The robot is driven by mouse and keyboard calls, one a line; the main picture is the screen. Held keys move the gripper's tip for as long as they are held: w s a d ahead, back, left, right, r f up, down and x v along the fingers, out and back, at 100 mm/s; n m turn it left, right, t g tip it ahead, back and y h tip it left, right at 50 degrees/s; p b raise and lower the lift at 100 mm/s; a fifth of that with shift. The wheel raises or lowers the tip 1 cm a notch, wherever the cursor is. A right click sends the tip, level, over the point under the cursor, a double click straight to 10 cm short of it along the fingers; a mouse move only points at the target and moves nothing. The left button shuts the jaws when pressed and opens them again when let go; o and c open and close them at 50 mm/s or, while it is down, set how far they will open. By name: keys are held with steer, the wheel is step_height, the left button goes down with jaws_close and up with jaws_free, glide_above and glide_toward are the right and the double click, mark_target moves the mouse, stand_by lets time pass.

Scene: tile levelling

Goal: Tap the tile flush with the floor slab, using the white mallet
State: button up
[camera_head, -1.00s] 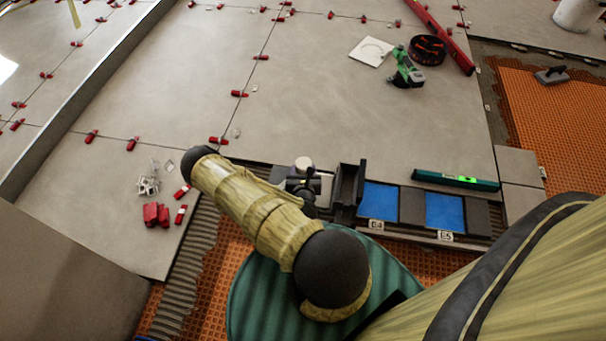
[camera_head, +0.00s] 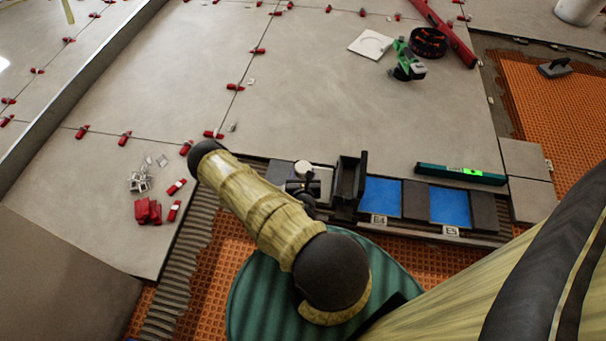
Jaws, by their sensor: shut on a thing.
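The white mallet's pale rounded head (camera_head: 303,168) shows just beyond my forearm. My gripper (camera_head: 303,190) is a small dark shape below it, partly hidden by the arm, and is shut on the mallet. The handle is mostly hidden. A light grey tile (camera_head: 323,180) seems to lie under and beside the mallet head, in the row along the edge of the floor slab (camera_head: 320,100). I cannot tell whether the head touches the tile or how high the tile sits.
A black upright block (camera_head: 350,182) stands right of the tile. Blue bays (camera_head: 449,208) labelled E4 and E5 follow. A green level (camera_head: 460,174) lies behind them. Red clips (camera_head: 148,211) lie at left. A green tool (camera_head: 408,66) lies on the slab, whose middle is clear.

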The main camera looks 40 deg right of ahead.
steer(key=shift+f+b, duration=0.45)
steer(key=shift+f, duration=0.45)
steer(key=shift+r, duration=0.1)
step_height(320, 180, up, 5)
steer(key=p, duration=0.4)
steer(key=shift+f, duration=0.2)
step_height(320, 180, down, 5)
steer(key=b, duration=0.3)
steer(key=shift+f+b, duration=0.2)
steer(key=shift+b, duration=0.1)
step_height(320, 180, up, 6)
steer(key=p, duration=0.5)
steer(key=shift+f, duration=0.3)
